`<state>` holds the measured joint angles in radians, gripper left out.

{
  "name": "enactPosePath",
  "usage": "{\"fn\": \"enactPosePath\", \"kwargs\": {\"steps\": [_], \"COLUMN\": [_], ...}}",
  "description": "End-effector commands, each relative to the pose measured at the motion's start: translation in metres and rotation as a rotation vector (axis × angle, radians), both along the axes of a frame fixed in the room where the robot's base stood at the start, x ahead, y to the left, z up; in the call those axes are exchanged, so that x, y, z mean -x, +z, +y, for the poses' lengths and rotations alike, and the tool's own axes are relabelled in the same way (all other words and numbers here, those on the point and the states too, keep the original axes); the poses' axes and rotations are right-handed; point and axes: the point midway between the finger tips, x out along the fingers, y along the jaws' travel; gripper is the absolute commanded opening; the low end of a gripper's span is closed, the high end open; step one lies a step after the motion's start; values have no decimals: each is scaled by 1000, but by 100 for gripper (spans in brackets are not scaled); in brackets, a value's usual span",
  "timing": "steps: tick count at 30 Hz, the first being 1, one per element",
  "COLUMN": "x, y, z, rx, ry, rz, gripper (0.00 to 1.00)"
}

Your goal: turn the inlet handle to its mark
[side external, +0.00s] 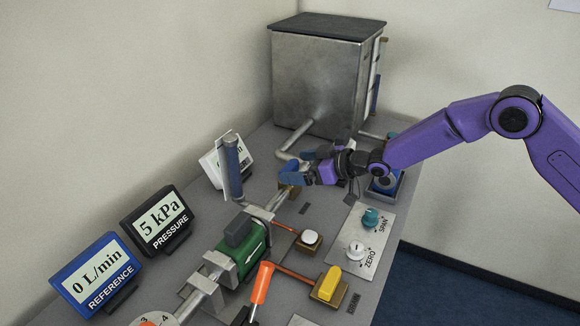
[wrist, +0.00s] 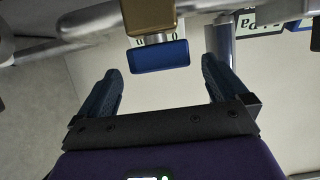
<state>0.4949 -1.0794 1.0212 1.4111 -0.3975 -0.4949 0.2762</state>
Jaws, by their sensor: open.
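A blue handle (wrist: 158,57), which I take for the inlet handle, sits on a short metal stem on a brass valve body (wrist: 152,15) in the wrist view. My gripper (wrist: 160,76) is open, one finger to each side of the handle's line. The handle lies just ahead of the fingertips, and I see no contact. In the side external view, my gripper (side external: 292,172) is at the pipe near the brass valve body (side external: 288,190). Small characters by the stem are partly covered, and I cannot make out the mark.
A metal tank (side external: 318,85) with a pipe stands behind. An upright cylinder (side external: 232,168) rises left of my gripper. A green pump-like body (side external: 241,250), an orange lever (side external: 262,283) and a knob panel (side external: 366,238) are nearer the camera. Pressure (side external: 160,222) and reference (side external: 92,275) displays stand left.

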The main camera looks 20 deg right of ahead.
Motion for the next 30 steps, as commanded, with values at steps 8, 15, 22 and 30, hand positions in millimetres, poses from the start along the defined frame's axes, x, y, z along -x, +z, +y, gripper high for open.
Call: {"fn": "enactPosePath", "kwargs": {"steps": [8,15,22,30], "x": [-17,-21,-21,-21], "y": [-10,-13,-13,-13], "z": [17,22,22,22], "rx": [-1,1,0,0], "ry": [0,0,0,1], "rz": [1,1,0,0], "gripper": [100,100,97,49]}}
